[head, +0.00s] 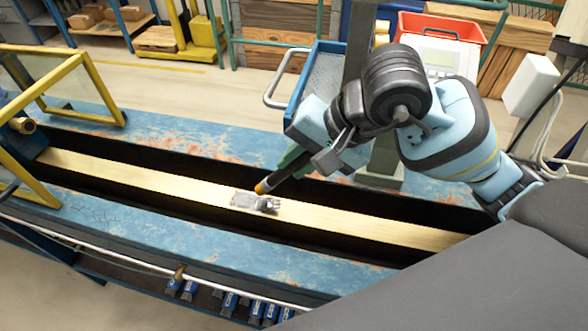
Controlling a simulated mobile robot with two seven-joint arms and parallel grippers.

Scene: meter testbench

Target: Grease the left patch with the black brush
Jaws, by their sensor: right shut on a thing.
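My right gripper (302,163) comes down from the upper right, over the pale yellow strip in the middle of the bench. It is shut on a thin dark stick with an orange-brown end, which looks like the black brush (278,180). The brush slants down to the left. Its lower end is at or just above a small grey patch (243,200) on the strip; I cannot tell whether they touch. A darker grey lump (268,205) lies at the patch's right side. No second patch can be made out. My left gripper is not in view.
The strip (130,177) lies in a dark channel between worn blue bench edges (170,140). A yellow frame (75,85) stands at the left. A blue-rimmed tray (318,62) and a red bin (415,25) stand behind my arm. The strip's left part is clear.

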